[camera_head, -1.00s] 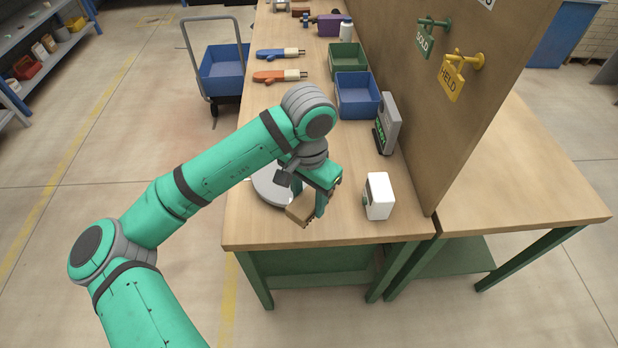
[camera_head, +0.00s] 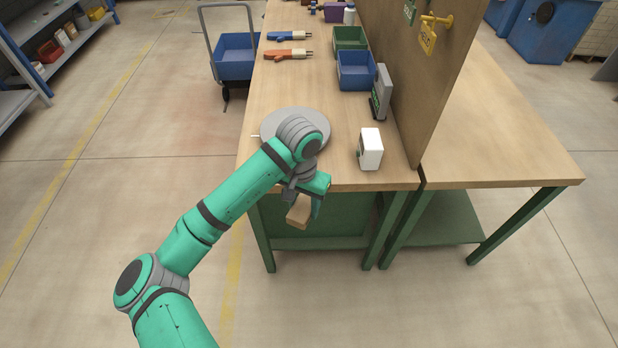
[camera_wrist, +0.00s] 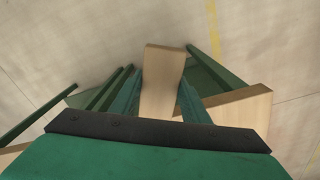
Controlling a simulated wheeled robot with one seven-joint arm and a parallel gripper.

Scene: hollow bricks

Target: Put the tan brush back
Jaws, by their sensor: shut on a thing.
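The tan brush (camera_head: 298,212) shows as a plain tan block hanging below my gripper (camera_head: 304,206), in front of the table's near edge and over the floor. In the wrist view the tan brush (camera_wrist: 162,80) sits between the two green fingers of my gripper (camera_wrist: 158,98), which is shut on it. No bristles can be made out. A blue brush-like tool (camera_head: 289,36) and an orange one (camera_head: 288,54) lie side by side at the table's left edge, farther back.
The wooden table (camera_head: 225,190) is not clear everywhere: a grey round plate (camera_head: 300,122), white box (camera_head: 371,150), grey device (camera_head: 380,95), blue bin (camera_head: 356,72) and green bin (camera_head: 350,39) stand on it. An upright board (camera_head: 400,100) borders its right side. A blue cart (camera_head: 235,58) stands left.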

